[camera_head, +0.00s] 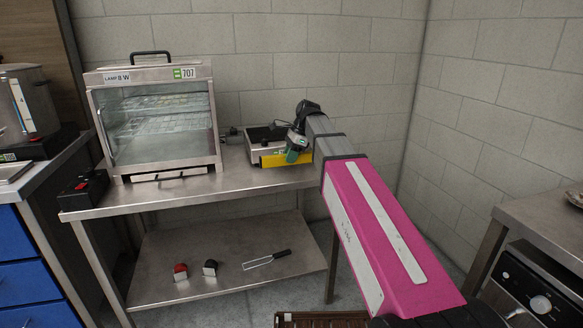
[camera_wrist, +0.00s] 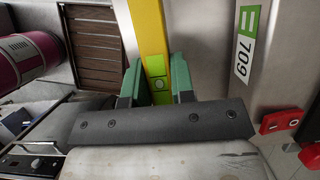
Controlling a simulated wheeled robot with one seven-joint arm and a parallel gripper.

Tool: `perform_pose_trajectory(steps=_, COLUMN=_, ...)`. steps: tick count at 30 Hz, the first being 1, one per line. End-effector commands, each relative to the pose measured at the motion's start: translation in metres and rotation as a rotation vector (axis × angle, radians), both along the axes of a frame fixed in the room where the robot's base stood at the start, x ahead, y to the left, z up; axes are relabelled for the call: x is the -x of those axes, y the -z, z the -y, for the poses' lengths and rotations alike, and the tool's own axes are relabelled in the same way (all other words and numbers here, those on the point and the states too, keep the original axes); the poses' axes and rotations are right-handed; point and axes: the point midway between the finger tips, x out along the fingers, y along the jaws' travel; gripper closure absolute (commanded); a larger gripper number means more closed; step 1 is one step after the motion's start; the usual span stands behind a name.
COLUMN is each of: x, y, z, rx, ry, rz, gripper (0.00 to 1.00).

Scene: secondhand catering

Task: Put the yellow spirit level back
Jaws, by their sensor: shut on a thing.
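The yellow spirit level (camera_head: 278,159) is a long yellow bar at the right end of the steel table, in front of a small steel appliance. My gripper (camera_head: 293,153) is at its right part. In the wrist view my gripper (camera_wrist: 158,90) has its green fingers on both sides of the yellow spirit level (camera_wrist: 153,50), shut on it. A green vial window shows between the fingers. The far end of the level runs out of the wrist view. I cannot tell whether the level touches the table.
The steel table (camera_head: 165,196) carries a glass-fronted cabinet (camera_head: 155,115) at its left. A steel appliance (camera_head: 257,139) stands right behind the level. The lower shelf (camera_head: 221,287) holds small red and black items and a long-handled tool (camera_head: 267,259). A brown slatted crate (camera_head: 320,319) is on the floor.

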Motion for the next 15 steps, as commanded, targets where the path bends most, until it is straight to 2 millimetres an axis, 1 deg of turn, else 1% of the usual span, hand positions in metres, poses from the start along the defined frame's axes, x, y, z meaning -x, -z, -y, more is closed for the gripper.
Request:
perform_pose_trajectory(steps=2, x=-0.005, y=0.003, z=0.004, rx=0.000, ry=-0.001, rz=0.000, gripper=1.00)
perform_pose_trajectory(steps=7, x=-0.005, y=0.011, z=0.006, rx=0.000, ry=-0.001, rz=0.000, gripper=1.00)
perform_pose_trajectory(steps=15, x=-0.005, y=0.043, z=0.006, rx=0.000, ry=0.000, rz=-0.001, gripper=1.00)
